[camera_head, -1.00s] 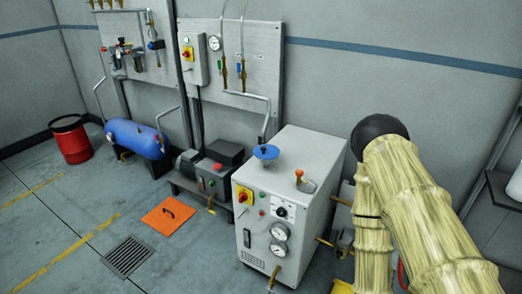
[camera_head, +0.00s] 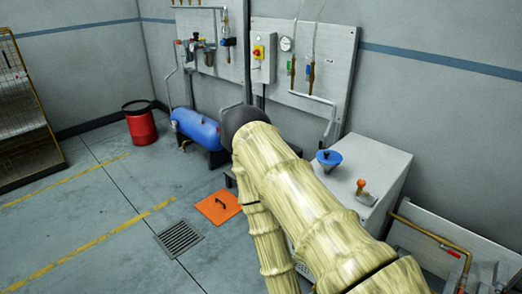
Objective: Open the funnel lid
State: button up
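A blue funnel-shaped piece (camera_head: 328,158) stands on top of the white cabinet (camera_head: 385,155), at the back left of its top. A small dark spot shows in its middle; I cannot tell whether a lid is shut on it. An orange knob (camera_head: 361,184) on a small round fitting stands nearer on the same top. My arm, in a pale yellow sleeve with a dark rounded joint, crosses the picture and hides most of the cabinet's front. My gripper is not in view.
A blue tank (camera_head: 197,129) and a red drum (camera_head: 140,125) stand at the back left. An orange plate (camera_head: 218,206) and a floor grate (camera_head: 178,238) lie on the floor. Pipework (camera_head: 435,238) is right of the cabinet. A shelf rack (camera_head: 25,115) stands far left. The left floor is clear.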

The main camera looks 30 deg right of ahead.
aim_at(327, 157)
jog(key=u, duration=0.85)
jog(key=k, duration=1.05)
jog(key=z, duration=0.9)
jog(key=i, duration=0.2)
jog(key=z, duration=0.1)
